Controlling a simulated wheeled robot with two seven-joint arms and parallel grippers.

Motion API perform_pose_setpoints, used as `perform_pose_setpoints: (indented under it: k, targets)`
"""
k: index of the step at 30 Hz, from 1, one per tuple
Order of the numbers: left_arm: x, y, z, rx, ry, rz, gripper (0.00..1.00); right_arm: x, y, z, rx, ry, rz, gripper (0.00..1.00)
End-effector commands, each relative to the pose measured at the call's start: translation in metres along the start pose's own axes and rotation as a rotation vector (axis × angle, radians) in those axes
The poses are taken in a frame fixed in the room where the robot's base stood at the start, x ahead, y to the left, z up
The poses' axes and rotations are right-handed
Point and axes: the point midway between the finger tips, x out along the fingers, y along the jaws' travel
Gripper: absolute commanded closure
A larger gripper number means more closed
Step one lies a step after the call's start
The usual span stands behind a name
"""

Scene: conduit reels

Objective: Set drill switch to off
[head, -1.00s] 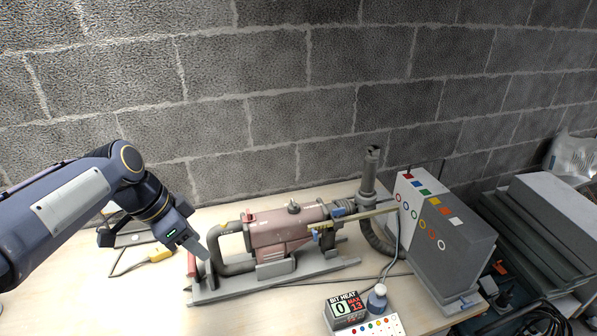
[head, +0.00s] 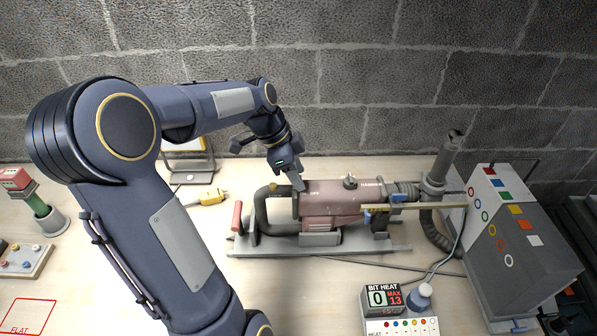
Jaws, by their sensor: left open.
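The drill (head: 328,207) has a dull red body and a dark looped rear handle (head: 262,212). It lies on a grey stand (head: 377,248) at the centre of the head view. A small dark knob (head: 349,182) stands on top of the body, beside lettering that seems to read HAMMER. Which part is the drill switch, and its setting, I cannot tell for sure. My left gripper (head: 268,168) is open and empty, with its fingers spread above and behind the rear handle. One finger overlaps the rear end of the drill body in the picture; contact is unclear. My right gripper is out of view.
A grey box (head: 520,240) with coloured marks stands at the right, and a hose runs beside it. A BIT HEAT display (head: 384,298) reading 0, MAX 13, and a small bottle (head: 420,297) stand in front. A yellow connector (head: 213,197) lies left of the drill.

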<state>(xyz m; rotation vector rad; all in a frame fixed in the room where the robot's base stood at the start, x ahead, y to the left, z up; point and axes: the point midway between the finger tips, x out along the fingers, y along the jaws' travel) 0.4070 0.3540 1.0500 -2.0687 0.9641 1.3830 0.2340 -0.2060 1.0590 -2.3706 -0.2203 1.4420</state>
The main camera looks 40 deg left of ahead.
Motion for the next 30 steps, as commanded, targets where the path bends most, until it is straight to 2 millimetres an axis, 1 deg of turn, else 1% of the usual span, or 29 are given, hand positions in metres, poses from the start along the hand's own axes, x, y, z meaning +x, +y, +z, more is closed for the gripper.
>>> perform_pose_setpoints:
  k: [3, 10, 11, 20, 21, 27, 30]
  targets:
    - [0.0063, 0.0004, 0.0001, 0.0, 0.0, 0.0, 0.58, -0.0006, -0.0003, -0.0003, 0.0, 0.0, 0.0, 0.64]
    - [0.0073, 0.0003, 0.0001, -0.001, 0.0, -0.001, 0.58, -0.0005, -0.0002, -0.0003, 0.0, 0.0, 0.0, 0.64]
    - [0.0073, 0.0003, 0.0001, -0.001, 0.0, -0.001, 0.59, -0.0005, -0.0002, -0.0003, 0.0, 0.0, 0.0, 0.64]
    - [0.0071, 0.0002, 0.0, -0.001, 0.0, -0.001, 0.99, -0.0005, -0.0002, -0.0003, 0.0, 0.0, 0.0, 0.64]
    - [0.007, 0.0002, 0.0, -0.001, 0.0, -0.001, 1.0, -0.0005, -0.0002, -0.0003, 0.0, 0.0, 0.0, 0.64]
    - [0.0075, 0.0002, -0.0008, 0.0, 0.0, -0.001, 1.0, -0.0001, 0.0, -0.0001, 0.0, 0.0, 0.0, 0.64]
    - [0.0122, 0.0004, -0.0089, 0.003, 0.002, 0.0, 1.0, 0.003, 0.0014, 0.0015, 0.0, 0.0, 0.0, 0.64]
